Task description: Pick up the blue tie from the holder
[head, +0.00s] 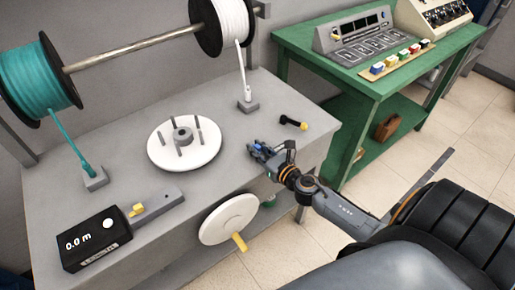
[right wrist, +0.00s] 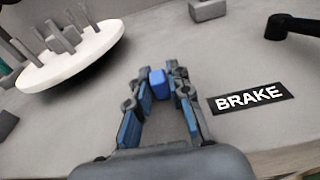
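My right gripper (head: 264,151) is above the front right part of the grey bench, beside the white disc with pegs. In the right wrist view its fingers (right wrist: 158,85) close in on both sides of a small blue block, which looks like a blue tie (right wrist: 157,81), held at the fingertips. A row of coloured pieces in a holder (head: 400,58) stands on the green table at the back right, with a blue piece (head: 377,68) at its near left end. The right gripper is well away from that holder. My left gripper is not in view.
On the grey bench (head: 110,210) are the pegged white disc (head: 184,158), a black meter reading 0.0 m (head: 88,240), and a black and yellow lever (head: 293,123) near the BRAKE label (right wrist: 251,97). A crank wheel (head: 228,219) sticks out in front. Teal (head: 40,78) and white spools hang behind.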

